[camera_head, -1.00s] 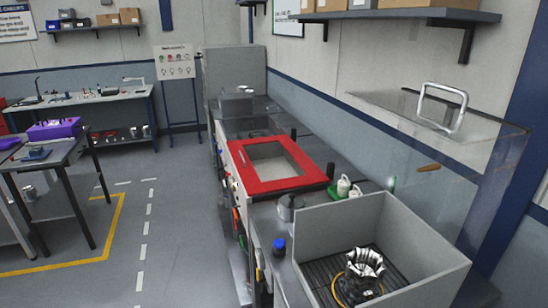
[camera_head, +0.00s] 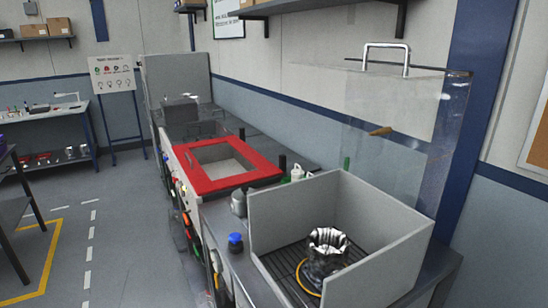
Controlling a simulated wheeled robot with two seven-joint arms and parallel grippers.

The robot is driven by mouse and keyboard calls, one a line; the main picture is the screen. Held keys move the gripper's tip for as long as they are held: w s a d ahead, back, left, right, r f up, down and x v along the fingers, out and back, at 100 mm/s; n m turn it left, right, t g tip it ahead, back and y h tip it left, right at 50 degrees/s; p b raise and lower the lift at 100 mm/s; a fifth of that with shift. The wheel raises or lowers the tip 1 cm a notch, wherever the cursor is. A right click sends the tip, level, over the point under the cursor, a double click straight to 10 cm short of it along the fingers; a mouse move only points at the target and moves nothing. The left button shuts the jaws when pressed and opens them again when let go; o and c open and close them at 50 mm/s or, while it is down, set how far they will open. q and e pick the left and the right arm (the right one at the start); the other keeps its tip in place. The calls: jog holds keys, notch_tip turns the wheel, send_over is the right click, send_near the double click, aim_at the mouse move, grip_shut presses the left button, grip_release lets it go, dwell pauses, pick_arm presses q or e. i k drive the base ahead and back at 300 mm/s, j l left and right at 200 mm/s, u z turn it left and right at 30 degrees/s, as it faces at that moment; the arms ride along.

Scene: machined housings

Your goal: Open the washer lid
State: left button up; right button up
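A clear lid (camera_head: 395,115) with a metal loop handle (camera_head: 387,55) on its top edge stands raised behind an open-topped grey box (camera_head: 292,215), which I take to be the washer. A small brown peg-like piece (camera_head: 381,131) shows at the clear panel. The box is open from above. In it, a shiny fluted metal part (camera_head: 327,250) stands on a dark slatted floor, with a yellow ring or hose (camera_head: 303,277) beside it. Neither of my grippers is in view, and nothing of mine touches the lid.
A red-framed window panel (camera_head: 262,172) lies flat on the bench left of the box. A grey canister (camera_head: 239,203), a blue-capped bottle (camera_head: 235,243) and small white bottles (camera_head: 297,172) stand near the box. Open floor (camera_head: 120,235) lies left of the bench.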

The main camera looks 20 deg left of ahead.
aim_at(200, 182)
jog(key=i+j+z, duration=0.15)
jog(key=j, duration=0.55)
jog(key=i+j+z, duration=0.2)
jog(key=j, duration=0.5)
jog(key=i+j+z, duration=0.15)
jog(key=j, duration=0.55)
jog(key=j+z, duration=0.15)
jog(key=j, duration=0.55)
jog(key=i, duration=0.05)
